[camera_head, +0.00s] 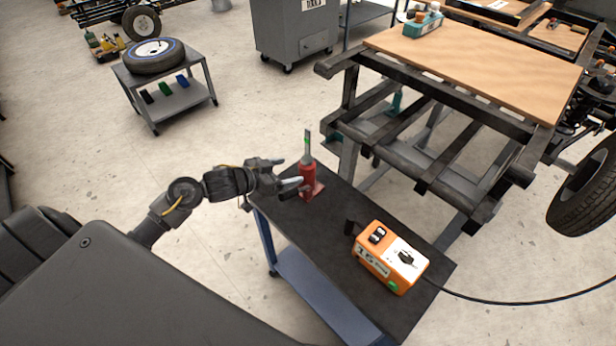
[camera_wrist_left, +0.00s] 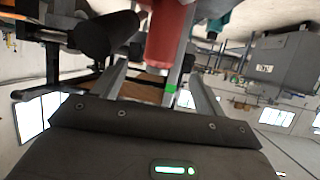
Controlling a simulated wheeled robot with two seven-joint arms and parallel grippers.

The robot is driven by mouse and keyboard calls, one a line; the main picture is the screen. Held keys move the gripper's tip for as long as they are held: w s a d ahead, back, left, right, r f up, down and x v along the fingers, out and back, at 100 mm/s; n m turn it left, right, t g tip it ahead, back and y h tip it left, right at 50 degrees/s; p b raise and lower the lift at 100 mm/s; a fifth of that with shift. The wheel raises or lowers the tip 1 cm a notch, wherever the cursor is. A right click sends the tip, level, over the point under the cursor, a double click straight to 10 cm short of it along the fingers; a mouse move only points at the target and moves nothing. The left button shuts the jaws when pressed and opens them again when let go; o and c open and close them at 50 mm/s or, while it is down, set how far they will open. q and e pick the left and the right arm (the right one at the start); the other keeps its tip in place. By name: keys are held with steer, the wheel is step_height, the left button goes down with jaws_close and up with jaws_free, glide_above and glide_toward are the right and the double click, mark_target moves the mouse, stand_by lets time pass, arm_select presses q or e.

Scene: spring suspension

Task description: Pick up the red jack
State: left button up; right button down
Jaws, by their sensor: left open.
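The red jack (camera_head: 307,181) stands upright at the far left end of a dark-topped cart (camera_head: 345,235) in the head view. A grey handle with a green mark rises from it. My left gripper (camera_head: 291,174) reaches in from the left, open, with its fingers at the jack's upper body. In the left wrist view the jack's red body (camera_wrist_left: 168,38) is just ahead, near the space between the two open fingers (camera_wrist_left: 155,85). I cannot tell whether the fingers touch it. My right gripper does not show.
An orange control box (camera_head: 390,258) with a black cable sits on the same cart. A dark metal frame with a wooden board (camera_head: 475,55) stands behind at the right. A small cart with a tyre (camera_head: 154,56) is at the back left. Open floor lies at the left.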

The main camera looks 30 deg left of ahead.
mark_target(301, 165)
arm_select(q)
steer(key=shift+w+d+f, duration=0.15)
steer(key=shift+w+d, duration=0.05)
steer(key=shift+w, duration=0.25)
steer(key=shift+w+d, duration=0.15)
steer(key=shift+w, duration=0.1)
steer(key=x, duration=0.4)
steer(key=shift+w+d+p, duration=0.1)
steer(key=shift+w+p, duration=0.25)
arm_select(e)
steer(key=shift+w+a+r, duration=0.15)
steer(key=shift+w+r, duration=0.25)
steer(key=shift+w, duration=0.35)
arm_select(q)
steer(key=shift+c, duration=1)
jaws_close()
steer(key=shift+w, duration=0.1)
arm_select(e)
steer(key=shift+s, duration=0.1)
